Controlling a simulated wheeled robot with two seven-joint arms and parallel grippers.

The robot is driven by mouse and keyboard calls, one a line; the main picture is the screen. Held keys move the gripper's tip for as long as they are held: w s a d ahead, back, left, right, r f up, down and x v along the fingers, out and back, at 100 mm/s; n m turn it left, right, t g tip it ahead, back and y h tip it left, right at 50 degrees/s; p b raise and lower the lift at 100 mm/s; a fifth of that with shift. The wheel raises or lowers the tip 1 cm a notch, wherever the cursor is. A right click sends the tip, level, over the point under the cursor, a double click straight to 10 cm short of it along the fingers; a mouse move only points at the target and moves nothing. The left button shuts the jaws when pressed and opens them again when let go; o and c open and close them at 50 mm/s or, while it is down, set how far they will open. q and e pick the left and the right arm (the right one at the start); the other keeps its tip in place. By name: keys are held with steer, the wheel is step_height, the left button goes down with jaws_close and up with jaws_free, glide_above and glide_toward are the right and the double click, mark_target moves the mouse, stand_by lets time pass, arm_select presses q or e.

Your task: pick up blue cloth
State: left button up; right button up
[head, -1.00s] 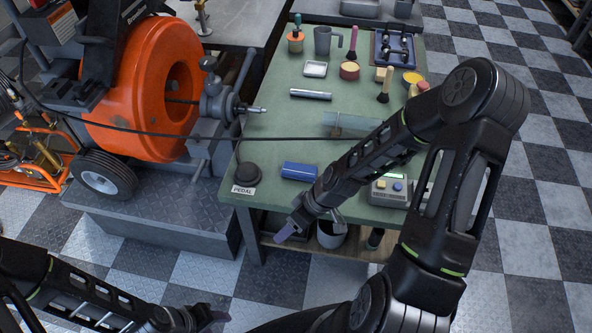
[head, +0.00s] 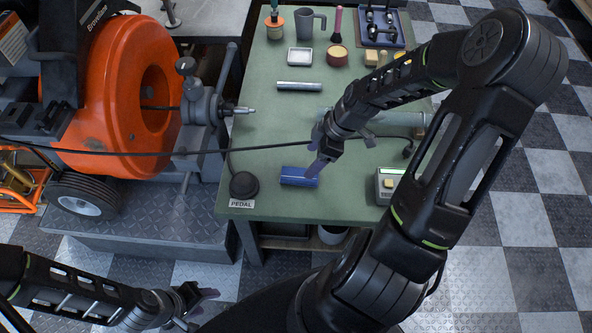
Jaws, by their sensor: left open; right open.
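The blue cloth (head: 294,177) lies folded near the front edge of the green table, to the right of the black pedal. My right gripper (head: 318,165) is open and hangs over the cloth's right end. One finger covers part of that end. I cannot tell whether the finger touches the cloth. My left gripper (head: 203,303) is open and empty, low in front of the table and over the floor.
The black pedal (head: 243,185) and its cable lie left of the cloth. A control box (head: 388,186) stands to the right. A metal tube (head: 299,86) lies farther back. The orange drain machine (head: 120,100) stands left of the table.

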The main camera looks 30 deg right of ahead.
mark_target(300, 174)
steer(key=shift+x, duration=1.35)
steer(key=x, duration=0.5)
steer(key=shift+s+a+f+b, duration=0.1)
steer(key=shift+f+b, duration=0.05)
steer(key=shift+b, duration=0.25)
steer(key=c, duration=1.5)
steer(key=shift+o, duration=0.2)
step_height(300, 174, up, 10)
steer(key=p, duration=0.1)
